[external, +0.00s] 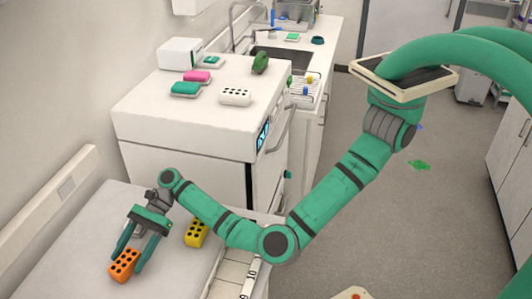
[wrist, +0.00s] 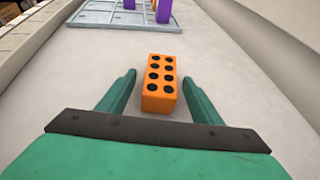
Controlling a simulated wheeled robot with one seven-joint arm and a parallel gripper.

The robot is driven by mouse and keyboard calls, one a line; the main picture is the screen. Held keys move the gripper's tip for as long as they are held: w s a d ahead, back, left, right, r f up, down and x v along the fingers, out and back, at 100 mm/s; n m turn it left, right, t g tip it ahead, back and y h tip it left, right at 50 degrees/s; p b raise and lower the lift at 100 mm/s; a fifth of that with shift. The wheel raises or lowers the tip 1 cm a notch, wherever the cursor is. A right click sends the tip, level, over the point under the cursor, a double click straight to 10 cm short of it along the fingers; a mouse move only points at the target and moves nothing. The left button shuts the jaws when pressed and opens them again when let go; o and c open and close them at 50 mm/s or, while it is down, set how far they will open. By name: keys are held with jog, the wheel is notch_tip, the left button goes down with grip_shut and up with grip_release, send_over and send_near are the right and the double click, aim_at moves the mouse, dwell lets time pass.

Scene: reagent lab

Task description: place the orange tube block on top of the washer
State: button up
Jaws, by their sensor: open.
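The orange tube block (external: 124,265) stands on the white bench at the lower left, with rows of black holes on its top. In the wrist view the orange tube block (wrist: 161,84) lies between and slightly ahead of the finger tips. My gripper (external: 135,262) is open around the block; in the wrist view my gripper (wrist: 158,82) shows a gap on both sides, wider on the left. The washer (external: 185,130) is the white box-shaped machine behind the bench, with a flat top and a small blue display on its side.
On the washer top are a white holed block (external: 235,96), a pink item (external: 197,76), teal items (external: 185,88), a green object (external: 260,62) and a white box (external: 180,53). A yellow block (external: 196,232) stands on the bench. A grey rack (wrist: 125,17) lies beyond the orange block.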

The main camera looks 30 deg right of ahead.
aim_at(124, 261)
jog(key=shift+x, duration=1.3)
jog(key=c, duration=1.3)
jog(key=shift+c, duration=0.2)
notch_tip(124, 261, up, 18)
